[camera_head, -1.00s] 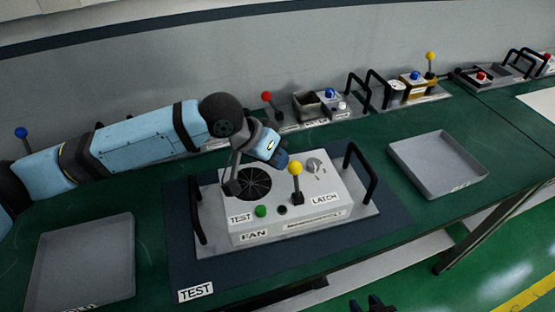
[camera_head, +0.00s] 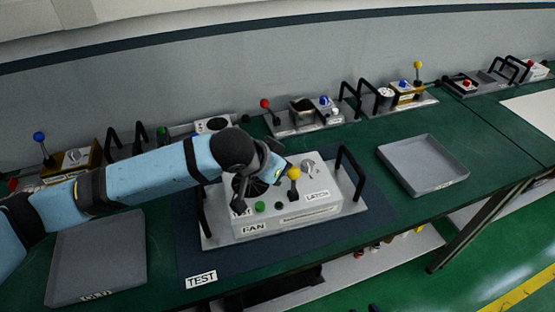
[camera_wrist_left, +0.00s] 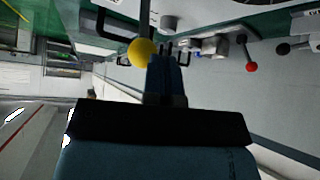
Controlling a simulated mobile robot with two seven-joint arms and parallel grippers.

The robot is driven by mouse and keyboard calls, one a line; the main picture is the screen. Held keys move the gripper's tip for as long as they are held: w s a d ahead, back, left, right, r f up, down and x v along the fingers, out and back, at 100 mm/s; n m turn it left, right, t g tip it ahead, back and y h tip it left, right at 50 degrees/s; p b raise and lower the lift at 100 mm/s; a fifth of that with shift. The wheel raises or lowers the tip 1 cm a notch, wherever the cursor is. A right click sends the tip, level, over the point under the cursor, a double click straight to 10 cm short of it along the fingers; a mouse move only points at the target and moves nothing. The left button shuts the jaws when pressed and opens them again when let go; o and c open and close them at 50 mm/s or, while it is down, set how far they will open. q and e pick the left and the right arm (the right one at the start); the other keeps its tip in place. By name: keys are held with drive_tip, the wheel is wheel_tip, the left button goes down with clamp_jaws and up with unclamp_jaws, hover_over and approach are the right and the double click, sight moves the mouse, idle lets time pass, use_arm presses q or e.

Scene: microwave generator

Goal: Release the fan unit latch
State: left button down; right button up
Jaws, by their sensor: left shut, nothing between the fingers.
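The white fan unit (camera_head: 290,222) stands on a grey base plate with black side handles. Its latch lever (camera_head: 293,186) has a yellow ball knob (camera_head: 293,173) and stands close to upright behind the LATCH label (camera_head: 316,195). My left gripper (camera_head: 284,167) is over the unit's top, just left of the knob in the head view. In the left wrist view the shut fingers (camera_wrist_left: 166,75) are empty, and the yellow knob (camera_wrist_left: 141,52) appears right beside them; I cannot tell if they touch.
A green button (camera_head: 260,206) and a grey dial (camera_head: 308,166) are on the unit. My left forearm partly hides the fan grille. Empty grey trays stand left (camera_head: 98,260) and right (camera_head: 424,162). Other lever units, one with a red knob (camera_head: 265,103), line the wall.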

sight(293, 173)
use_arm(q)
drive_tip(key=shift+s+d+f+m+t+y+p, duration=0.1)
drive_tip(key=shift+s+d+m+t+y+p, duration=0.15)
drive_tip(key=shift+s+t, duration=0.4)
drive_tip(key=shift+s+d+f+m+t+y+p, duration=0.1)
drive_tip(key=shift+s+d+m+t, duration=0.2)
drive_tip(key=shift+s+t, duration=0.4)
drive_tip(key=shift+s+d+f+m+t+y+p, duration=0.1)
drive_tip(key=shift+s+m+t+y+p, duration=0.2)
drive_tip(key=shift+s+t, duration=0.35)
drive_tip(key=shift+w, duration=0.1)
use_arm(e)
drive_tip(key=shift+w+r, duration=0.25)
drive_tip(key=shift+r, duration=0.6)
use_arm(q)
drive_tip(key=shift+r, duration=0.1)
drive_tip(key=shift+w+r+p, duration=0.1)
drive_tip(key=shift+r+p, duration=0.4)
drive_tip(key=shift+p, duration=0.1)
drive_tip(key=shift+r, duration=0.3)
use_arm(e)
wheel_tip(293, 173, up, 2)
drive_tip(key=shift+r, duration=0.15)
